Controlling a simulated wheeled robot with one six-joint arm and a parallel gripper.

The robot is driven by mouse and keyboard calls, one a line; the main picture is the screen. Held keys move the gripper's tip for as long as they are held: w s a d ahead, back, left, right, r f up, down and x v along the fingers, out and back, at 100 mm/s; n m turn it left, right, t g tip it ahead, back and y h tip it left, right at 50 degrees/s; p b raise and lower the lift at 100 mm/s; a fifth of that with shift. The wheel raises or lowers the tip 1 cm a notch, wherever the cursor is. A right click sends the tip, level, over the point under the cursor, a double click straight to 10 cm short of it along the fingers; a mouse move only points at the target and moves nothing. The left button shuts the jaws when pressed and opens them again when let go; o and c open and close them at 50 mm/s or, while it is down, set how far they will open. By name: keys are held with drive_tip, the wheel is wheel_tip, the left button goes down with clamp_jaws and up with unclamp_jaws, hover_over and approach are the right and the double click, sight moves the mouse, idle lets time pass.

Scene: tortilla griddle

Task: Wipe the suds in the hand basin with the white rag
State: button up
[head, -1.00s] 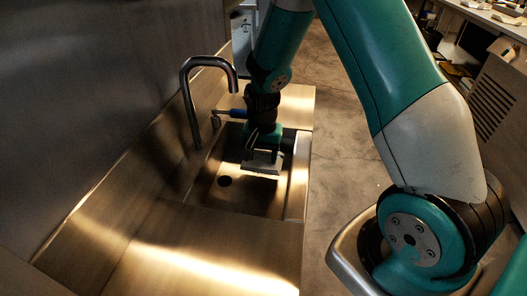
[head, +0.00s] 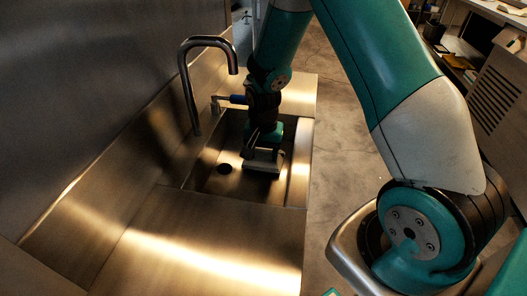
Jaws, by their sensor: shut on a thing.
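The hand basin (head: 222,187) is a square metal sink set into the counter, with a dark round drain (head: 225,168) in its floor. My gripper (head: 263,158) is down inside the basin, to the right of the drain. I cannot tell whether the rag touches the basin floor. No suds can be made out in the dim basin, and my gripper hides part of its floor.
Bare steel counter (head: 210,250) lies in front. A wall stands at the left, and open concrete floor (head: 340,150) lies at the right.

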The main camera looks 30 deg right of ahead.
drive_tip(key=shift+f+b, duration=0.3)
drive_tip(key=shift+f, duration=0.25)
drive_tip(key=shift+w+d+f, duration=0.1)
drive_tip(key=shift+w+d, duration=0.8)
drive_tip(key=shift+d, duration=0.05)
drive_tip(key=shift+s, duration=0.1)
drive_tip(key=shift+s+a+f, duration=0.1)
drive_tip(key=shift+s+a, duration=0.05)
drive_tip(key=o, duration=1)
drive_tip(key=shift+c, duration=0.2)
drive_tip(key=shift+s+r+p, duration=0.1)
drive_tip(key=shift+r+p, duration=0.1)
drive_tip(key=shift+p, duration=0.1)
drive_tip(key=shift+r, duration=0.25)
